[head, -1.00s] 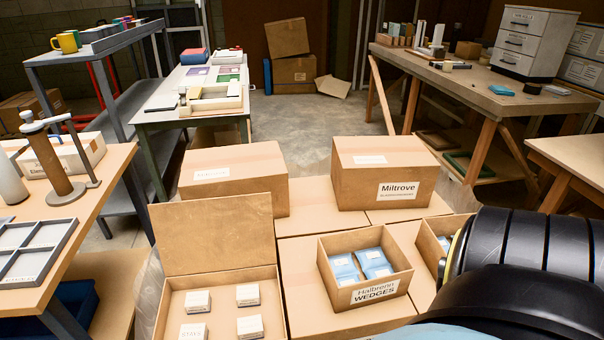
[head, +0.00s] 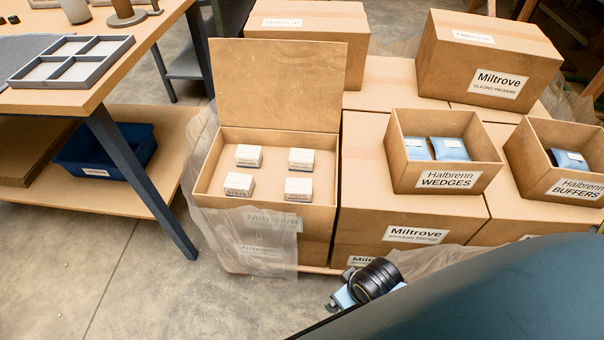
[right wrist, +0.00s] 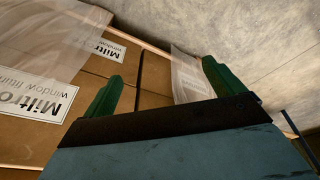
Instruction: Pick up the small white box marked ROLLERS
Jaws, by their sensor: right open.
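Several small white boxes stand apart from each other inside an open carton (head: 217,165) in the head view. They are a back left box (head: 249,156), a back right box (head: 301,159), a front left box (head: 239,184) and a front right box (head: 298,188). The front left label seems to read STAYS; I cannot read which one says ROLLERS. In the right wrist view my right gripper (right wrist: 160,87) is open and empty, its green fingers spread near closed cartons and clear wrap. The small boxes do not show there. My left gripper is not in view.
The carton's lid (head: 280,84) stands up at its back. To the right are the open WEDGES carton (head: 490,170) and BUFFERS carton (head: 575,194). Clear wrap (head: 250,245) hangs over the stack's front. A table with a grey divided tray (head: 72,62) stands left; the floor in front is free.

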